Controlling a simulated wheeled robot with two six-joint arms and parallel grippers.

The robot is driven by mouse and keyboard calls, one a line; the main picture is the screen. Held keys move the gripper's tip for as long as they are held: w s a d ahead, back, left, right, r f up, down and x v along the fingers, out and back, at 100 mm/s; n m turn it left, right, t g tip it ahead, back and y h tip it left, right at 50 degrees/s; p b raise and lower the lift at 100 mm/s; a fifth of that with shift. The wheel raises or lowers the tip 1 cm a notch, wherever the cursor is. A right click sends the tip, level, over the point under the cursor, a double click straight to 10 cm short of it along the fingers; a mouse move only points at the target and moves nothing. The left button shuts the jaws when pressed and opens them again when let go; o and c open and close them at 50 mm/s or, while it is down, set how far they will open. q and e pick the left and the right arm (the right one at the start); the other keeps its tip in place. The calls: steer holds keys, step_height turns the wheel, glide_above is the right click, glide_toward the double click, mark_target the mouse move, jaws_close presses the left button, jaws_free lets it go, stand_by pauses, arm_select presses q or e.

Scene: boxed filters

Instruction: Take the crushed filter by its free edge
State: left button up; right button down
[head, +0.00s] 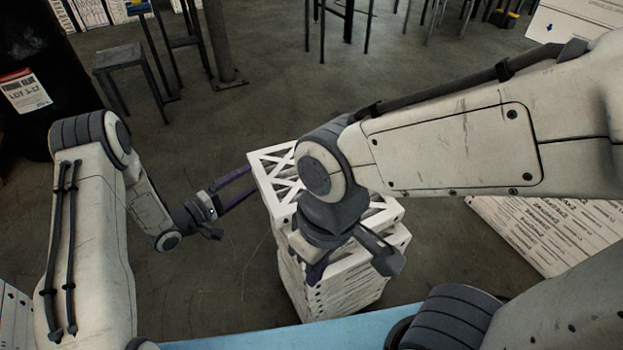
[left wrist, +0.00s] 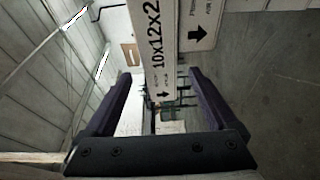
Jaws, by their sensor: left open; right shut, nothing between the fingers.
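The top filter (head: 272,172) is a white frame with lattice bracing, lying on a stack of white filters (head: 312,290). I cannot tell how crushed it is; my right arm hides much of it. My left gripper (head: 250,181) is open, its dark purple fingers pointing at the stack's left side. In the left wrist view, a white filter edge (left wrist: 165,40) printed "10x12x2" with arrows shows in the gap between the fingers (left wrist: 160,78); it is not gripped. My right gripper (head: 352,268) is shut and empty over the stack's front right part.
A light blue surface (head: 300,334) lies along the near edge. More stacked white filters (head: 545,232) stand at the right. Dark stools (head: 125,65) and a post (head: 222,45) stand at the back left. The floor left of the stack is clear.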

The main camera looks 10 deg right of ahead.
mark_target(274, 164)
arm_select(q)
steer(key=b+x, duration=0.1)
steer(key=x, duration=0.3)
steer(key=shift+w+d, duration=0.1)
steer(key=shift+d, duration=0.2)
steer(key=b+x, duration=0.2)
steer(key=x, duration=0.3)
steer(key=shift+w+f+b, duration=0.1)
steer(key=shift+f+b, duration=0.1)
steer(key=shift+b, duration=0.1)
steer(key=shift+w+d+r, duration=0.1)
steer(key=shift+w+d, duration=0.05)
jaws_close()
steer(key=shift+r, duration=0.15)
